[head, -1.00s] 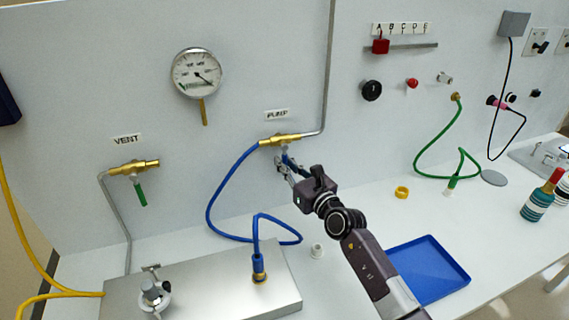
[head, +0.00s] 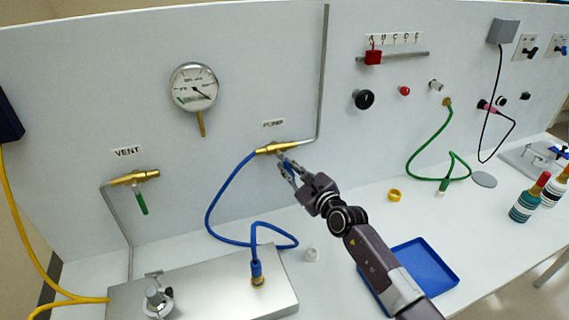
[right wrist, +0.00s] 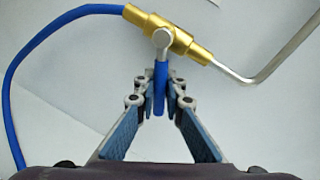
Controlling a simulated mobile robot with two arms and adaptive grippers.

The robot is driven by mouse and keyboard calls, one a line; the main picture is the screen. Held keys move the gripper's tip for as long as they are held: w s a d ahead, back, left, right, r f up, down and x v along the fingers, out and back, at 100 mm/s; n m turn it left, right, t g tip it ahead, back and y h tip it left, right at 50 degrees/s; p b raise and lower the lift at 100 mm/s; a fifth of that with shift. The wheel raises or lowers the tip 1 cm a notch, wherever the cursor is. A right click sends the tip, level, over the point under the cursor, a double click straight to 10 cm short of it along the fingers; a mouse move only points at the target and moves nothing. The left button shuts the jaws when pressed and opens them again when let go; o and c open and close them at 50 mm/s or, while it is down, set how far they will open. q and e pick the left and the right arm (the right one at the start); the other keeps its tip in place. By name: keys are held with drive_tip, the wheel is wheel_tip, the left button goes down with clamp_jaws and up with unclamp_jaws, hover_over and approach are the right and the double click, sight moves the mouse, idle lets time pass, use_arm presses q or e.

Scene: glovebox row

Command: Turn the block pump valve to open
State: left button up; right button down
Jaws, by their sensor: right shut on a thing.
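The brass pump valve (head: 281,148) is on the white back wall under the PUMP label (head: 273,124), with a blue hose on its left and a grey pipe on its right. Its brass body (right wrist: 180,38) runs diagonally in the right wrist view. Its blue handle (right wrist: 159,90) points away from the body, across its line, toward my gripper. My right gripper (head: 287,172) is at the handle. In the right wrist view its fingers (right wrist: 160,84) are shut on the handle, one on each side. My left gripper is not in view.
A vent valve (head: 134,178) with a green handle is at the left, with a gauge (head: 193,87) above. A metal box (head: 215,289) stands on the table. A blue tray (head: 433,264) and yellow ring (head: 394,195) lie near my right arm. Bottles (head: 527,204) stand at the right.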

drive_tip(key=shift+w+d+r+n+p, duration=0.1)
drive_tip(key=shift+d+r+n+p, duration=0.2)
drive_tip(key=shift+n+p, duration=0.55)
drive_tip(key=shift+d+f, duration=0.1)
drive_tip(key=c, duration=2)
unclamp_jaws()
drive_tip(key=v, duration=1.2)
